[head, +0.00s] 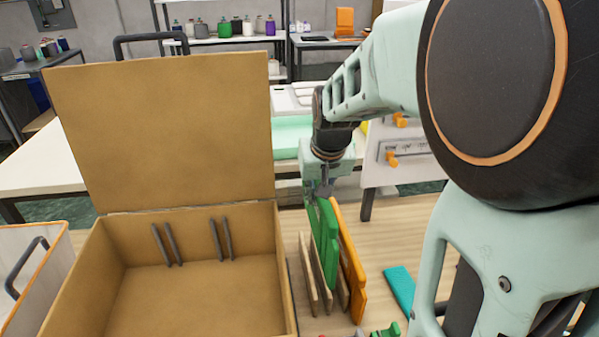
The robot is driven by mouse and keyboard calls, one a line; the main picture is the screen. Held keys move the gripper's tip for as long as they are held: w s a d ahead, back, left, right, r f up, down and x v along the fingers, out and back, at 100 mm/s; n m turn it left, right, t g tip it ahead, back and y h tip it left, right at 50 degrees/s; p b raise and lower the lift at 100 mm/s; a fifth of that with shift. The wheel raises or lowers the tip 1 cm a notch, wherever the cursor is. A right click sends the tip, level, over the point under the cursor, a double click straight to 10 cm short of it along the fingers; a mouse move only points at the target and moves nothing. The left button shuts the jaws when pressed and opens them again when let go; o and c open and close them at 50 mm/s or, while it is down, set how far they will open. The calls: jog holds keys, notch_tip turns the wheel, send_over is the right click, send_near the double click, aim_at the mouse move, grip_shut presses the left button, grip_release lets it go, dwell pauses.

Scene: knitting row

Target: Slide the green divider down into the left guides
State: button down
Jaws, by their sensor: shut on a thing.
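The green divider (328,245) stands upright to the right of the open brown box (283,262), beside an orange divider (352,262). My gripper (321,192) is at its top edge and shut on it. The lower part of the green divider is between thin wooden rack pieces (308,275); I cannot tell if it is clear of them. Inside the box, the left guides (167,244) are a pair of dark rods on the back wall. The right guides (221,239) are a similar pair. Both pairs look empty. The box's front part is out of view.
The box lid (165,130) stands open behind the box. A teal block (399,288) lies on the wooden table right of the rack. A white, orange-edged bin (30,265) with a dark handle is at the left. My arm covers much of the right side.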

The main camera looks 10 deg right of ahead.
jog(key=shift+r, duration=0.15)
jog(key=shift+r+p, duration=3.8)
jog(key=shift+r, duration=1.1)
